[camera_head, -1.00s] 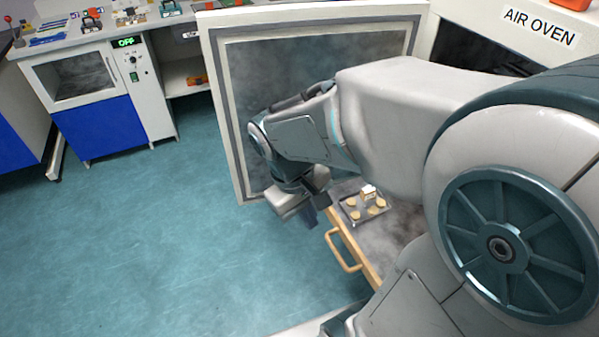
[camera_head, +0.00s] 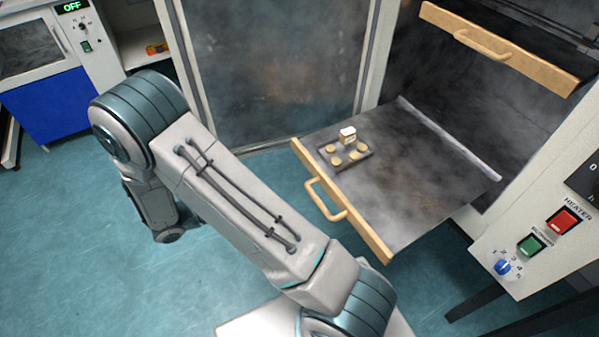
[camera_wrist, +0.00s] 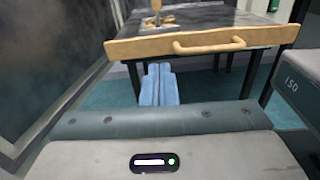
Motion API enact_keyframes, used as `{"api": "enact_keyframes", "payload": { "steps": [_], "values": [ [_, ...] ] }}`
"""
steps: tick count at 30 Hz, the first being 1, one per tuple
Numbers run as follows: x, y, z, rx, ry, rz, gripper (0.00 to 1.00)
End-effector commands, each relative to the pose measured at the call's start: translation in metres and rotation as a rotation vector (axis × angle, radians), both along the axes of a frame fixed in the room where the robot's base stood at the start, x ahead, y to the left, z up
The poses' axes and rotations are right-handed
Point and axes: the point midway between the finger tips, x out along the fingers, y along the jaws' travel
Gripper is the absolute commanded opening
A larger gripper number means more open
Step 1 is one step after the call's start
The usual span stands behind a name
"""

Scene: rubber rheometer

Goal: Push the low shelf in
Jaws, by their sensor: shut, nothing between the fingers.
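The low shelf (camera_head: 425,190) is pulled out of the oven. Its wooden front board (camera_head: 368,233) has a bar handle (camera_head: 322,198) and faces the lower left. In the wrist view the front board (camera_wrist: 130,47) and handle (camera_wrist: 208,47) run across the top. My gripper (camera_wrist: 158,72) shows there as two blue fingers, shut and empty. The fingertips point at the lower edge of the board, left of the handle. I cannot tell whether they touch it. In the head view my arm hides the gripper.
The open oven door (camera_head: 280,70) stands left. Heater switches (camera_head: 563,221) are at right. Floor is free in front.

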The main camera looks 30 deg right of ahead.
Motion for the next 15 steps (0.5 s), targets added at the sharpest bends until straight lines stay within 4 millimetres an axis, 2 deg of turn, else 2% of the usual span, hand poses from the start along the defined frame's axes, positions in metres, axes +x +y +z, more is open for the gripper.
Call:
{"api": "enact_keyframes", "payload": {
  "steps": [3, 7, 11, 15],
  "values": [
    [0.003, 0.003, -0.008, -0.028, 0.016, 0.031, 0.0],
    [0.005, -0.007, -0.008, -0.034, 0.017, 0.034, 0.0],
    [0.006, -0.029, -0.008, -0.033, 0.019, 0.031, 0.0],
    [0.008, -0.06, -0.008, -0.032, 0.018, 0.03, 0.0]
  ]
}}
